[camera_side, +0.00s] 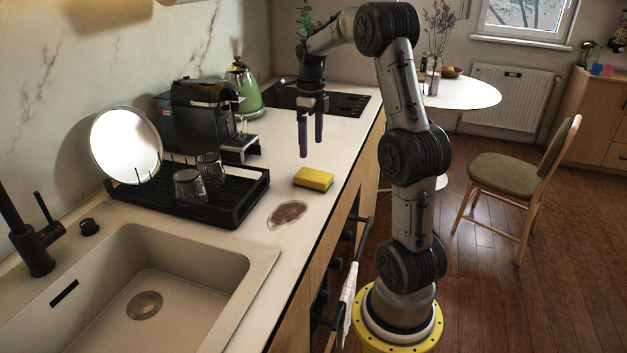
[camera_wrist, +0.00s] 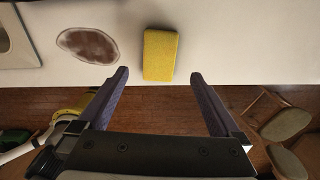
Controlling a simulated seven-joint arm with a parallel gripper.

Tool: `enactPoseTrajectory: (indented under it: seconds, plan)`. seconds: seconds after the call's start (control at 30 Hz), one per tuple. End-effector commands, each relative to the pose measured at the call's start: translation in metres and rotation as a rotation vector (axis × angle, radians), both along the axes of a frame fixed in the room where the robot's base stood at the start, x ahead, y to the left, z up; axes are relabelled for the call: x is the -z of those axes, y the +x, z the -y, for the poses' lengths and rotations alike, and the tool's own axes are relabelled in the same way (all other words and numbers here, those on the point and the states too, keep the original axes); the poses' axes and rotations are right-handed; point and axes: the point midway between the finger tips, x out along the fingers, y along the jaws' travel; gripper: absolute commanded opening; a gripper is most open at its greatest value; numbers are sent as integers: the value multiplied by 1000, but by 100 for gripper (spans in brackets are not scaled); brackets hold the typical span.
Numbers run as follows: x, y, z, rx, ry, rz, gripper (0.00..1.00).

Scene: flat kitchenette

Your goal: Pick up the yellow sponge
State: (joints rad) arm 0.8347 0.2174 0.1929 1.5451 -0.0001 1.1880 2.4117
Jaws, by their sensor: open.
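The yellow sponge (camera_side: 313,179) lies flat on the pale countertop, near its front edge, in the side view. It also shows in the wrist view (camera_wrist: 160,55), ahead of the fingertips and between their lines. My gripper (camera_side: 311,150) is open and empty, pointing down above the counter, behind the sponge in the side view. In the wrist view its two dark fingers (camera_wrist: 160,75) are spread wider than the sponge, and neither touches it.
A brown stain (camera_side: 287,214) lies on the counter beside the sponge. A black dish rack (camera_side: 232,207) with glasses and a round plate stands left, with the sink (camera_side: 200,270) in front. A coffee machine (camera_side: 200,110) and green kettle (camera_side: 243,88) stand behind.

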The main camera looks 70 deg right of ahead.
Motion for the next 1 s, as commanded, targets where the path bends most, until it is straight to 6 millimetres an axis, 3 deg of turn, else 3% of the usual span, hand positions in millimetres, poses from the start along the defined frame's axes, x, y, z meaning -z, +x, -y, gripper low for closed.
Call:
enactPoseTrajectory:
  seconds: [0.1,0.37,0.7,1.0]
  plan:
    - [21,0,-1,-1,2,-2,100]
    - [39,0,-1,-2,0,1,100]
    - [83,0,-1,-2,0,0,100]
    - [88,0,-1,-2,-1,1,100]
